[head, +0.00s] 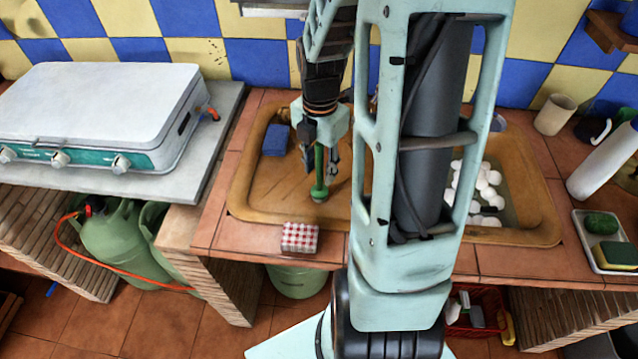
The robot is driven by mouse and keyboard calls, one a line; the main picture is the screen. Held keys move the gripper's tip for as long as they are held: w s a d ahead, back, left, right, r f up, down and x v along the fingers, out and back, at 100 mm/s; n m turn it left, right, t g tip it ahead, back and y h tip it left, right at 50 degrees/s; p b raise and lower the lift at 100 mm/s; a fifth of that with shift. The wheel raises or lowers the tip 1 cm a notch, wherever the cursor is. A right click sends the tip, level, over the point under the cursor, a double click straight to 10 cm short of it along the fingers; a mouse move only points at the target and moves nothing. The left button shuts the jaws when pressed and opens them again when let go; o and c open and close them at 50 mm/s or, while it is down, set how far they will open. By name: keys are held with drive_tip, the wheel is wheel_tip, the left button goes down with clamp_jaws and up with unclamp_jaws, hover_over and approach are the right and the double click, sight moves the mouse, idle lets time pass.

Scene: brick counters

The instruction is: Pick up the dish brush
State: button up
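The dish brush (319,178) is green, with a slim upright handle and a wider round lower end. It is in the left part of the brown sink basin (240,196). My gripper (321,164) points down over this basin, with its dark fingers around the upper part of the brush. I cannot tell from this view whether the fingers press on the handle or stand apart from it, nor whether the brush's lower end touches the basin floor.
A blue sponge (276,140) lies at the basin's back left. A red-and-white checked block (299,238) sits at the front edge. White round pieces (484,182) lie in the right part. A stove (95,115) stands left; a tray (603,263) and a cup (554,115) are right.

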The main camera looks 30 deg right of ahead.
drive_tip(key=shift+f, duration=0.35)
drive_tip(key=shift+c, duration=0.3)
clamp_jaws()
drive_tip(key=shift+r, duration=0.2)
